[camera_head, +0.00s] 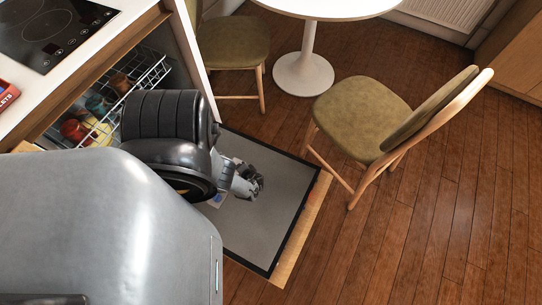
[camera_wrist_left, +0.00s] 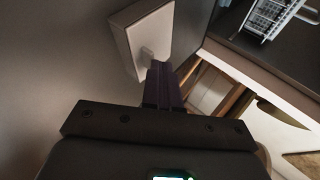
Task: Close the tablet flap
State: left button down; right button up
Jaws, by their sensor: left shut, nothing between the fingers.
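The dishwasher door (camera_head: 275,205) lies folded down flat, its grey inner face up. My left gripper (camera_head: 245,183) is over this face, with its fingers shut and nothing between them. In the left wrist view the shut fingertips (camera_wrist_left: 161,72) are close to a pale, square-edged piece (camera_wrist_left: 140,30) that stands out from the grey door face; it looks like the tablet flap. The fingers overlap its lower corner in the picture; I cannot tell whether they touch it. In the head view a small pale and blue patch (camera_head: 216,200) shows beside my wrist, partly hidden. My right gripper is not in view.
The dishwasher rack (camera_head: 150,72) with cups and bowls is inside the open dishwasher, under the counter with the hob (camera_head: 45,30). A chair (camera_head: 362,115) stands right of the door, another chair (camera_head: 233,45) behind it, near a round white table (camera_head: 325,5). Wooden floor is clear at right.

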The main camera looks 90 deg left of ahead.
pick_arm(q)
jog(key=shift+w+f, duration=0.15)
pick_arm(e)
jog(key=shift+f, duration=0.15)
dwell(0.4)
pick_arm(q)
jog(key=shift+f, duration=0.15)
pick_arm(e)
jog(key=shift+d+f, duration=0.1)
